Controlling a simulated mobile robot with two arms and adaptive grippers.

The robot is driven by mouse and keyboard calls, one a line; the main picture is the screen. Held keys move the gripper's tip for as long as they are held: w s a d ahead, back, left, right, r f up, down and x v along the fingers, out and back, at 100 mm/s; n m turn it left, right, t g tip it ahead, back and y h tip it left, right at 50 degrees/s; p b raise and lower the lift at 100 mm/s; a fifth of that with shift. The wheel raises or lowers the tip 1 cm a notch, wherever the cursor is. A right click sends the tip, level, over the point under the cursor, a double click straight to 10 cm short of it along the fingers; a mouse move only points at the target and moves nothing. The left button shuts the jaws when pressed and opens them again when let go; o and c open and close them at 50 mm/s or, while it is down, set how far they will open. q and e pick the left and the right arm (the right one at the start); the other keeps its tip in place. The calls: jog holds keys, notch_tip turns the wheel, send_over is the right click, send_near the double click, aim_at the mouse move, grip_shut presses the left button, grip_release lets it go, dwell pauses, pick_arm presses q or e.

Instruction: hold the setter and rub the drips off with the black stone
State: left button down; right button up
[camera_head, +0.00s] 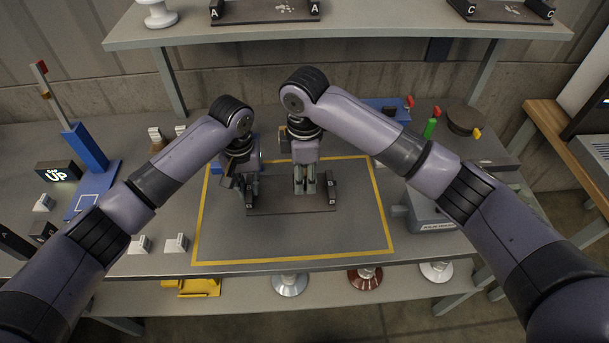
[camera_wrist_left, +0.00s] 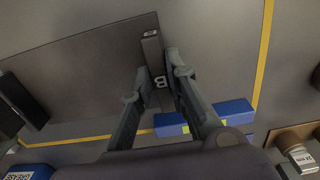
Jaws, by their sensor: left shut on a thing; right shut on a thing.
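The setter (camera_head: 275,208), a dark plate with raised end blocks, lies inside the yellow outline on the table. My left gripper (camera_head: 247,192) is shut on its left end block; in the left wrist view the fingers (camera_wrist_left: 156,82) straddle this block (camera_wrist_left: 151,48), marked B, and the plate (camera_wrist_left: 85,60) extends left. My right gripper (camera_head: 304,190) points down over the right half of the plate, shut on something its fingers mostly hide. I cannot make out the black stone's shape or whether it touches the plate. No drips can be made out on this plate.
Setters marked A (camera_head: 265,10) and C (camera_head: 505,10) stand on the upper shelf, with pale marks. A grey box (camera_head: 430,218) stands right of the outline. The front of the outlined area is clear.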

pick_arm(q)
jog(key=c, duration=1.5)
grip_release()
notch_tip(320, 180, up, 12)
jog(key=shift+s+f, duration=0.1)
pick_arm(e)
jog(key=shift+s, duration=0.1)
